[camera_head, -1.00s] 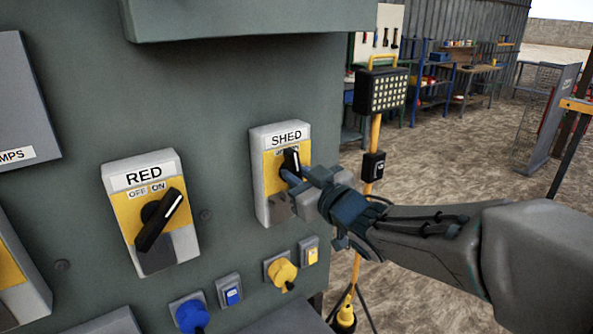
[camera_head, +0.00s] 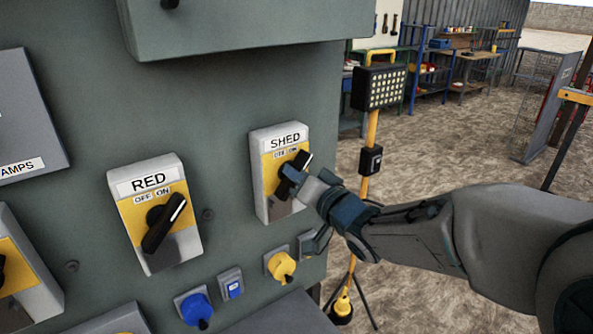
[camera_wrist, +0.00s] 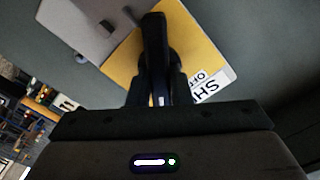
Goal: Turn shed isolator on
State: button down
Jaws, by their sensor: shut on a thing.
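The shed isolator (camera_head: 262,177) is a pale box with a yellow plate, marked SHED, on the grey-green panel. Its black rotary handle (camera_head: 301,161) leans to the upper right, toward the ON side of the small label. My gripper (camera_head: 291,181) is at the lower part of this handle, shut on it. In the wrist view the black handle (camera_wrist: 154,38) stands between the two dark fingers, over the yellow plate (camera_wrist: 196,48). The fingertips partly hide the handle's lower end.
The RED isolator (camera_head: 189,246) is to the left, its handle also leaning upper right. Blue (camera_head: 194,309) and yellow (camera_head: 281,266) sockets sit below. A ledge juts out above.

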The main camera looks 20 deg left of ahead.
jog(key=shift+m, duration=0.5)
jog(key=shift+f, duration=0.1)
jog(key=c, duration=1.3)
grip_release()
jog(key=shift+s+d, duration=0.1)
jog(key=b+v, duration=0.2)
jog(key=v, duration=1.1)
jog(key=shift+s+d, duration=0.15)
jog(key=shift+s, duration=0.1)
